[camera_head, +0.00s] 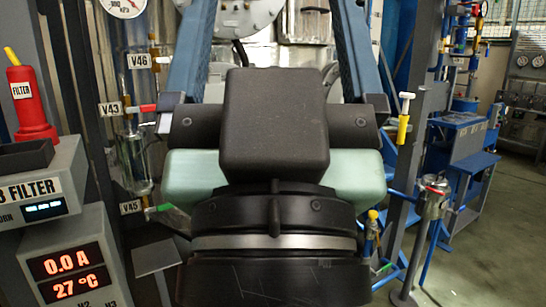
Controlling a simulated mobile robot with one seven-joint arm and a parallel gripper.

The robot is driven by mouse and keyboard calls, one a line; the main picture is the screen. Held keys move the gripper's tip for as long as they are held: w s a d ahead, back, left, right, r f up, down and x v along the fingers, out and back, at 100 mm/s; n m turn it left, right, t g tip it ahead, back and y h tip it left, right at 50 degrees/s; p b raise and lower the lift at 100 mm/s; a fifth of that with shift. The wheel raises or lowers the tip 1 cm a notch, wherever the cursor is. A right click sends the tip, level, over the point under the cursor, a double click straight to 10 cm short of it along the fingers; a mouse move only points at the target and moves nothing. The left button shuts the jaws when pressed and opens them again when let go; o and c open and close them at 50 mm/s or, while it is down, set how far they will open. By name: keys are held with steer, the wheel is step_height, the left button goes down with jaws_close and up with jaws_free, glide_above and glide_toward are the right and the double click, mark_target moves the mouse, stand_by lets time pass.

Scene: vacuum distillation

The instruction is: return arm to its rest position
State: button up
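My gripper (272,30) fills the middle of the view, pointing away from the camera. Its two blue fingers stand wide apart and run out of the top of the picture, so their tips are hidden. It is open, and I see nothing held between the visible parts of the fingers. The black block on my wrist hides much of what lies behind it. The task names no other object.
Left are valves with a red handle (141,108) and a green handle (166,208), a red filter bottle (31,103) and a display box (72,268). Floor (500,240) is clear at far right.

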step_height(320, 180, up, 26)
steer(key=p, duration=2.4)
steer(key=shift+r, duration=0.2)
